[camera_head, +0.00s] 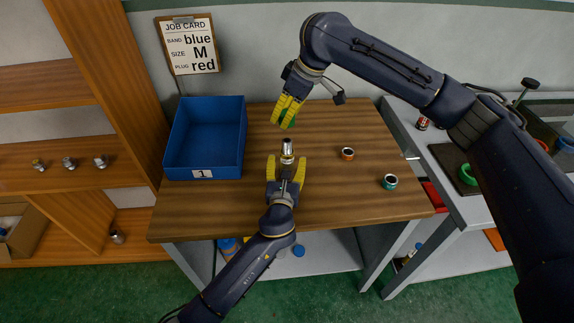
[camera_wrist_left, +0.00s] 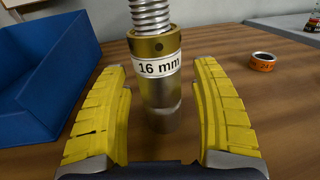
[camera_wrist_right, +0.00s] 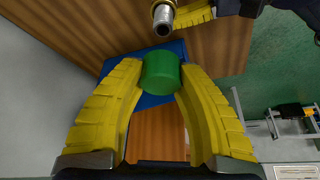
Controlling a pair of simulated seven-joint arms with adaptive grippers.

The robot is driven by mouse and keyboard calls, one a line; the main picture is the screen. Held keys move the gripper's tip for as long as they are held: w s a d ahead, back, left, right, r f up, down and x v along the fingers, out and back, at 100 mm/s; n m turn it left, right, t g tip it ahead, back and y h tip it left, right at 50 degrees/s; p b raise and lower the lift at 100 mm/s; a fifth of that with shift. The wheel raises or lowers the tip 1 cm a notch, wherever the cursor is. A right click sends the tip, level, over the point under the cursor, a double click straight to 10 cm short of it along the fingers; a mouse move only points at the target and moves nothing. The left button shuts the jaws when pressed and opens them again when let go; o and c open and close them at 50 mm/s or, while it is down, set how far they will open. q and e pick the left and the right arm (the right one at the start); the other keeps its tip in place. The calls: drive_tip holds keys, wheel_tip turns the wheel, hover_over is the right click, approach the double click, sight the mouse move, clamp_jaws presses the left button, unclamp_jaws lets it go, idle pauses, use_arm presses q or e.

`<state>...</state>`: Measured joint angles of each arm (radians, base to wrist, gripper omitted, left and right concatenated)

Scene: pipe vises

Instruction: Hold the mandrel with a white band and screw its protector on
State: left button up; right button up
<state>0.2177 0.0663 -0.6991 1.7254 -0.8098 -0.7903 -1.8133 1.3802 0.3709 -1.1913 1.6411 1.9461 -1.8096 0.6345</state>
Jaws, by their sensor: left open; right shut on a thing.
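The mandrel (camera_head: 287,152) has a bare threaded top, a brass collar and a white band reading "16 mm", clear in the left wrist view (camera_wrist_left: 158,68). It appears upright on the wooden table. My left gripper (camera_head: 287,160) is open, with its yellow fingers on either side of the mandrel and gaps showing in the left wrist view. My right gripper (camera_head: 284,118) is shut on a green protector (camera_wrist_right: 161,73), held above the table behind the mandrel in the head view. The mandrel's end also shows at the top of the right wrist view (camera_wrist_right: 163,20), apart from the protector.
A blue bin (camera_head: 180,165) marked 1 stands left on the table (camera_head: 330,205). An orange ring (camera_head: 348,154) and a teal ring (camera_head: 390,182) lie to the right. A job card (camera_head: 190,45) hangs on the wall. Small fittings (camera_head: 70,162) sit on the left shelf.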

sight(285, 140)
use_arm(q)
clamp_jaws()
idle(0.5)
use_arm(e)
drive_tip(key=shift+s+f, duration=0.1)
drive_tip(key=shift+f, duration=2.4)
drive_tip(key=shift+f, duration=0.15)
drive_tip(key=shift+f, duration=0.75)
drive_tip(key=shift+f, duration=0.55)
